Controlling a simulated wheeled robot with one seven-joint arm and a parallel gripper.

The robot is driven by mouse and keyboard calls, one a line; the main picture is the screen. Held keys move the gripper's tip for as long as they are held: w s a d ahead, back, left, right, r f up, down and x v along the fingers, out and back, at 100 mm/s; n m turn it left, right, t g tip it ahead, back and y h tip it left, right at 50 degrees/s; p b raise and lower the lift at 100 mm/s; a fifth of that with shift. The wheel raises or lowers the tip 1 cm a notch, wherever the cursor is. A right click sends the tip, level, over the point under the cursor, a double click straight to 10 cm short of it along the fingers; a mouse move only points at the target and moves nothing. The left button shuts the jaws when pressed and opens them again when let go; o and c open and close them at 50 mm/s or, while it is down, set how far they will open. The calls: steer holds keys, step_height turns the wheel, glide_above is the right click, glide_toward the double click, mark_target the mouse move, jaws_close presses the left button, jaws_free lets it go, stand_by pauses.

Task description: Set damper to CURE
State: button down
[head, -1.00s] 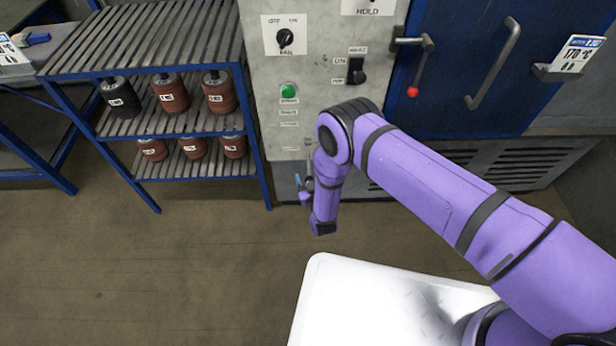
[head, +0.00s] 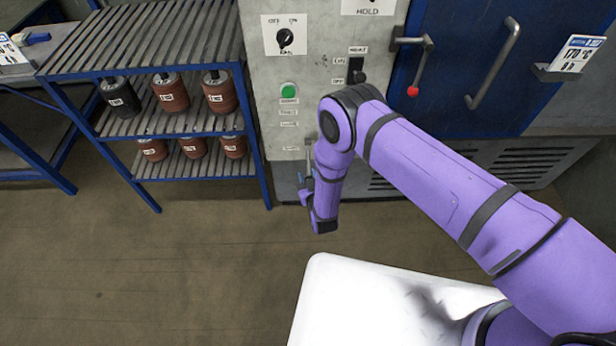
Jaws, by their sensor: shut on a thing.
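The grey control panel (head: 270,115) of the oven stands at the top middle. A column of small labels (head: 288,112) runs down it below a green button; I cannot read them surely. A thin grey upright piece, seemingly the damper lever (head: 309,155), shows at the panel's lower right, beside the lowest label. My gripper (head: 304,180) is low against this part of the panel, mostly hidden behind my purple wrist. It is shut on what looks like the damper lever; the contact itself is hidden.
A black rotary knob (head: 285,38) and a black switch (head: 356,72) sit higher on the panel. The blue oven door (head: 450,80) has a red-tipped latch (head: 413,90) and a long handle. A blue rack (head: 150,125) with several rollers stands left. The floor in front is clear.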

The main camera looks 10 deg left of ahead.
mark_target(308, 168)
steer(key=r+g, duration=0.1)
steer(key=r, duration=0.1)
steer(key=s+r+g+h, duration=0.1)
steer(key=r+g, duration=0.1)
steer(key=s+r+m+g+h, duration=0.1)
steer(key=r+g, duration=0.1)
steer(key=shift+d, duration=0.3)
step_height(308, 168, up, 3)
steer(key=g+h, duration=0.1)
steer(key=g, duration=0.1)
steer(key=shift+s+f+g, duration=0.1)
steer(key=shift+f+g, duration=0.05)
steer(key=shift+g, duration=0.15)
steer(key=shift+r, duration=0.6)
steer(key=shift+w+a+r, duration=0.1)
steer(key=shift+w+r, duration=0.05)
steer(key=shift+w, duration=0.1)
steer(key=c, duration=0.8)
jaws_free()
steer(key=shift+s, duration=0.1)
steer(key=v, duration=1)
steer(key=shift+s+r, duration=0.25)
steer(key=shift+s, duration=0.05)
